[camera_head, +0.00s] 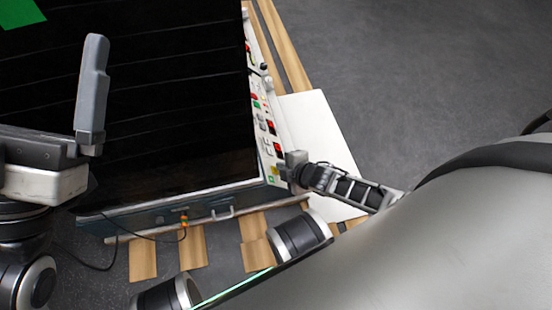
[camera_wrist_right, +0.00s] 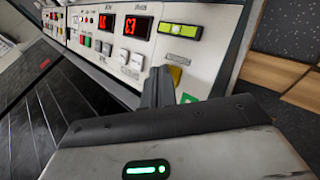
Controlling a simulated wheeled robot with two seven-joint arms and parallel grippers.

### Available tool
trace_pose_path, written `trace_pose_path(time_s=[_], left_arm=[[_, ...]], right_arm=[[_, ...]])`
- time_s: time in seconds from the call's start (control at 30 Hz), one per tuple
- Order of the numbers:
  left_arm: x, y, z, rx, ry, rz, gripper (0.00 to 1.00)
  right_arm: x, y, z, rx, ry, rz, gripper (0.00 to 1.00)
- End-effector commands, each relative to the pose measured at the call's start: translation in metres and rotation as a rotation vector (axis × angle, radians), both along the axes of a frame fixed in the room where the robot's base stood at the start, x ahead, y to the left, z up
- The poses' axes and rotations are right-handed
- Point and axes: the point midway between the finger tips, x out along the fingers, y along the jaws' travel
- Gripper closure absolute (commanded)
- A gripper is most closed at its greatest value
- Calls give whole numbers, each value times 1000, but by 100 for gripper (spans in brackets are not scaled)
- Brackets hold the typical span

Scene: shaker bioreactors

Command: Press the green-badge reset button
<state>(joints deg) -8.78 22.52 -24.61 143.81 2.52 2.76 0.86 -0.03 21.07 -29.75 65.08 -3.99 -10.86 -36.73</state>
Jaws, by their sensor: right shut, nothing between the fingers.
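A small green badge (camera_wrist_right: 188,98) sits on the lower right of the white control panel (camera_wrist_right: 215,70), right of my fingertips in the right wrist view. A yellow piece (camera_wrist_right: 175,75) shows just above it, partly behind my fingers. I cannot make out a separate reset button; my fingers may hide it. My right gripper (camera_wrist_right: 160,78) is shut and empty, its tips at the panel; I cannot tell whether they touch. In the head view the right gripper (camera_head: 292,162) is at the panel's near end. My left gripper (camera_head: 95,60) is over the black top, away from the panel.
The large black-topped machine (camera_head: 170,120) fills the left and middle. A white board (camera_head: 315,130) and wooden slats (camera_head: 280,45) lie beside it. Grey floor (camera_head: 410,60) is open at upper right.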

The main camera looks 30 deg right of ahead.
Motion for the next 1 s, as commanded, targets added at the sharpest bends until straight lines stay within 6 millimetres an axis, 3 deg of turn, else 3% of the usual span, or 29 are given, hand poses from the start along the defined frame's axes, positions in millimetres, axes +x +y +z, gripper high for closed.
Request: trace_pose_path(time_s=[1.0], left_arm=[[0,0,-2,2,1,0,0]], right_arm=[[2,12,-4,10,-2,5,100]])
